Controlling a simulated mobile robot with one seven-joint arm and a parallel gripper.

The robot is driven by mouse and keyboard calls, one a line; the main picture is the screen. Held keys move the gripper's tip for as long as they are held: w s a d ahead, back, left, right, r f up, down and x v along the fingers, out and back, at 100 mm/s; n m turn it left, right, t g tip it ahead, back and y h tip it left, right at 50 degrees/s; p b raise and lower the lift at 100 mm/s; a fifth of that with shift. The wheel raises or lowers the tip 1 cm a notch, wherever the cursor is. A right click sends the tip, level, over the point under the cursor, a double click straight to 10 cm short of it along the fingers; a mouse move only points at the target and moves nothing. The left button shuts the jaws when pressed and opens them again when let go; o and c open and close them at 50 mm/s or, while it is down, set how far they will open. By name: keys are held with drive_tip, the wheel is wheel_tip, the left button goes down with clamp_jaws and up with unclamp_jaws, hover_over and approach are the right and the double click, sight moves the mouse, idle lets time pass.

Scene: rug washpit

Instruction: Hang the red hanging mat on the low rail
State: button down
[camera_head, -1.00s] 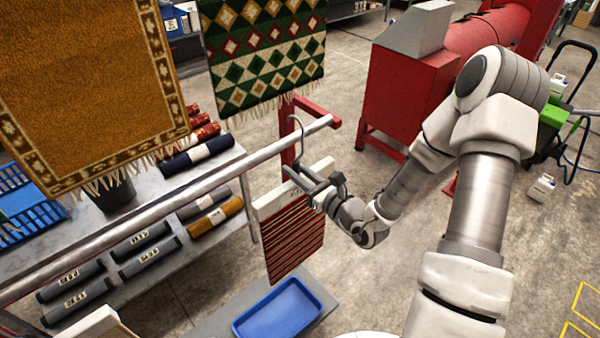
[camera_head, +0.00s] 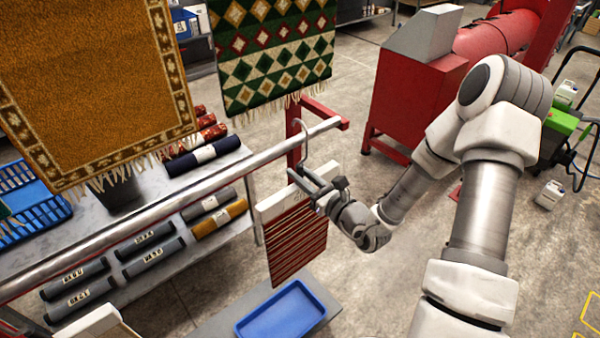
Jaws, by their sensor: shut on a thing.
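The red hanging mat (camera_head: 297,243) is striped red and pale and hangs from a white header bar with a grey hook (camera_head: 303,135) above it. My gripper (camera_head: 312,184) is shut on the header part of the mat, near the base of the hook. The low rail (camera_head: 170,204) is a grey metal tube running from lower left to a red end bracket (camera_head: 328,116). The hook's curve shows at the rail near its right end. I cannot tell whether it rests on the rail or is only beside it. The mat hangs upright below the rail.
A gold rug (camera_head: 85,75) and a green patterned rug (camera_head: 275,50) hang above and behind the rail. A shelf with rolled mats (camera_head: 150,255) stands behind it. A blue tray (camera_head: 282,312) lies below the mat. A red machine (camera_head: 410,100) stands at the back right.

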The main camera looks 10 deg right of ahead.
drive_tip(key=shift+f+b, duration=1.05)
drive_tip(key=shift+f, duration=0.3)
drive_tip(key=c, duration=0.7)
unclamp_jaws()
drive_tip(key=p+v, duration=0.2)
drive_tip(key=v, duration=1.5)
drive_tip(key=shift+s+d, duration=0.2)
